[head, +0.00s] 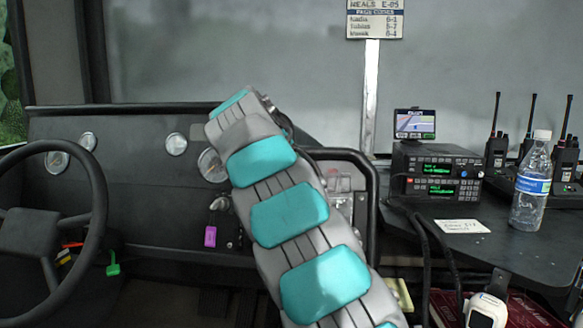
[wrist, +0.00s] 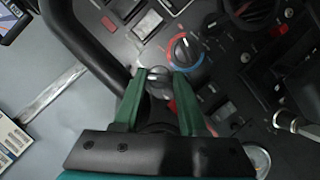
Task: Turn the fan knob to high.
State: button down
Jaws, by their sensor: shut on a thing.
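In the wrist view my gripper (wrist: 157,84) has its two green fingers on either side of a small grey knob (wrist: 157,76) on the dark dashboard panel, which I take to be the fan knob. The fingers are shut on it. The fingers partly cover the knob, and I cannot read its pointer or any setting marks. A larger dial with a blue and red ring (wrist: 184,50) sits just beyond it, apart from the fingers. In the head view my arm covers this part of the panel, and my gripper and the knob are hidden.
Rocker switches (wrist: 148,24) and a round vent (wrist: 250,10) surround the knobs. A black bar (head: 360,165) curves close beside my arm. The steering wheel (head: 98,200) is at left. A radio (head: 436,170) and a water bottle (head: 531,190) stand on the right-hand desk.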

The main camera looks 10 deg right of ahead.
jog(key=m+y+b, duration=0.1)
jog(key=m+y, duration=0.1)
jog(key=m, duration=0.2)
jog(key=shift+d, duration=0.1)
dwell(0.6)
jog(key=shift+c, duration=2.3)
grip_release()
jog(key=shift+r, duration=0.1)
jog(key=v, duration=0.7)
jog(key=shift+s+r, duration=0.25)
jog(key=shift+s, duration=0.05)
jog(key=shift+s, duration=0.1)
